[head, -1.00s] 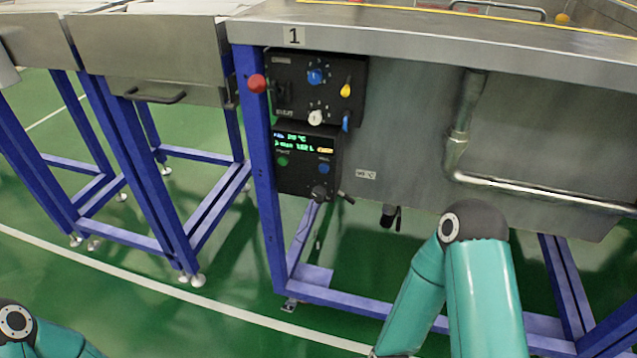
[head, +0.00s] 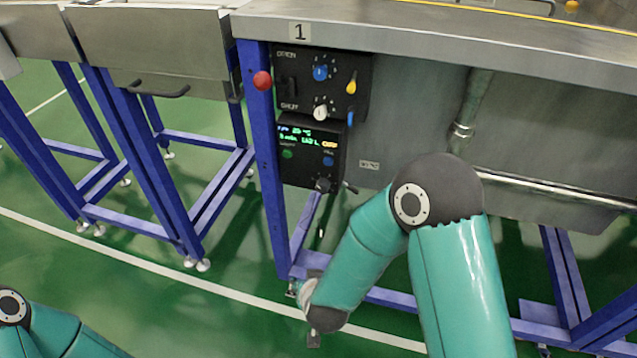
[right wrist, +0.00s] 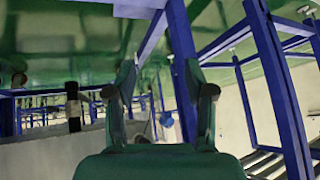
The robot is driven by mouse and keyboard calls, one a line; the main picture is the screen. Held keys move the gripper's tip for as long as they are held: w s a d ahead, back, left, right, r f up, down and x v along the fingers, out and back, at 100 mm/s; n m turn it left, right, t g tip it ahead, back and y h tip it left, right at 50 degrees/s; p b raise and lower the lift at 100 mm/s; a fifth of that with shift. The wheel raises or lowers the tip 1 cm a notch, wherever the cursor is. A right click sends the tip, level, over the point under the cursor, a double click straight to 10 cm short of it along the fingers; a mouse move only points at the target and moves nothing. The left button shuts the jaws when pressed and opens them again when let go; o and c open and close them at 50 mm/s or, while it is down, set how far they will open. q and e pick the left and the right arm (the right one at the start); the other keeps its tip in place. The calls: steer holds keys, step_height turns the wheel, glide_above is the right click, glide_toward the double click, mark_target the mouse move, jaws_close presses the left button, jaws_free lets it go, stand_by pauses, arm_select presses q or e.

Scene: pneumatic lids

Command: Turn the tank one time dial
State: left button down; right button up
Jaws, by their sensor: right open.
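The tank one control panel (head: 287,107) is a black box under the "1" label (head: 299,31), at the left end of the tank in the head view. Its upper half carries a blue dial (head: 320,73) and a white dial (head: 320,112); I cannot read which is the time dial. The lower unit has a lit green display (head: 300,136) and a dark knob (head: 322,185). My right gripper shows in the right wrist view (right wrist: 159,95), open and empty, with no dial between its fingers. My left gripper is out of view.
A red button (head: 262,81) sits on the blue frame post left of the panel. A steel pipe (head: 545,187) runs along the tank wall. Green floor (head: 150,315) lies open in front.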

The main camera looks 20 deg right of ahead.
step_height(320, 180, up, 15)
steer(key=w+a+m+t+h+p, duration=0.1)
steer(key=w+a+t+h+p, duration=0.1)
steer(key=t+h, duration=0.1)
steer(key=m+h, duration=0.3)
steer(key=h, duration=0.1)
glide_toward(321, 189)
steer(key=b+x, duration=0.5)
steer(key=x, duration=0.3)
steer(key=shift+w+d+f, duration=0.2)
steer(key=shift+w, duration=0.05)
